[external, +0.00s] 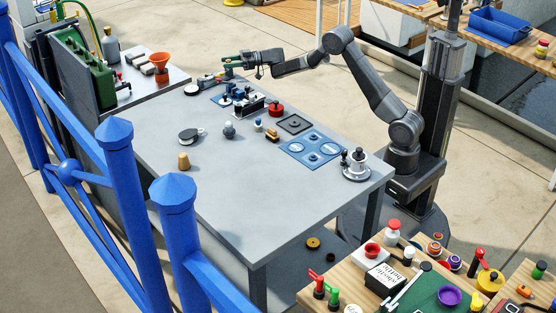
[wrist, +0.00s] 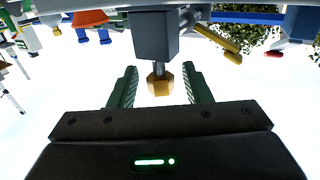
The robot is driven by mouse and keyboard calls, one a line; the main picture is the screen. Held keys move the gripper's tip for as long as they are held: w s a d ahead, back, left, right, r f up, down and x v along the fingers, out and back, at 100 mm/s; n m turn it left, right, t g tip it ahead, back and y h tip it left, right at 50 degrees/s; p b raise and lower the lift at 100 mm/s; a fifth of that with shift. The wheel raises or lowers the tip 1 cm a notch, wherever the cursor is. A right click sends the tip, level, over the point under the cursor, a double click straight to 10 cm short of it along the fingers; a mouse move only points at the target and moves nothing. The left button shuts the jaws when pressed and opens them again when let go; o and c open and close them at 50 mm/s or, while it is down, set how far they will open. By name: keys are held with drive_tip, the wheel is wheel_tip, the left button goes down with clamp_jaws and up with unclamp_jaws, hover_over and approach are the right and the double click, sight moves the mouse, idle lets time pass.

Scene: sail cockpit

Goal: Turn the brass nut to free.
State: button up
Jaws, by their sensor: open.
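The brass nut (wrist: 160,83) is a gold hexagonal piece on the end of a short grey stem under a dark square block (wrist: 154,35). In the wrist view, my gripper (wrist: 161,73) is open. Its two green ridged fingers stand left and right of the nut, with a visible gap on each side, so neither seems to touch it. In the external view, my gripper (external: 232,62) is over the far end of the grey table (external: 225,185). The nut is too small or hidden to make out there.
An orange funnel (external: 161,62) and a green panel (external: 85,70) stand at the far left. Small fittings, including a red knob (external: 276,108) and a blue plate (external: 313,148), sit along the table's right side. The near part of the table is clear.

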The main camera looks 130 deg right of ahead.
drive_tip(key=shift+w+d, duration=0.1)
drive_tip(key=shift+w, duration=0.05)
drive_tip(key=shift+c, duration=0.4)
drive_tip(key=c, duration=0.9)
drive_tip(key=shift+o, duration=0.2)
drive_tip(key=shift+r, duration=0.1)
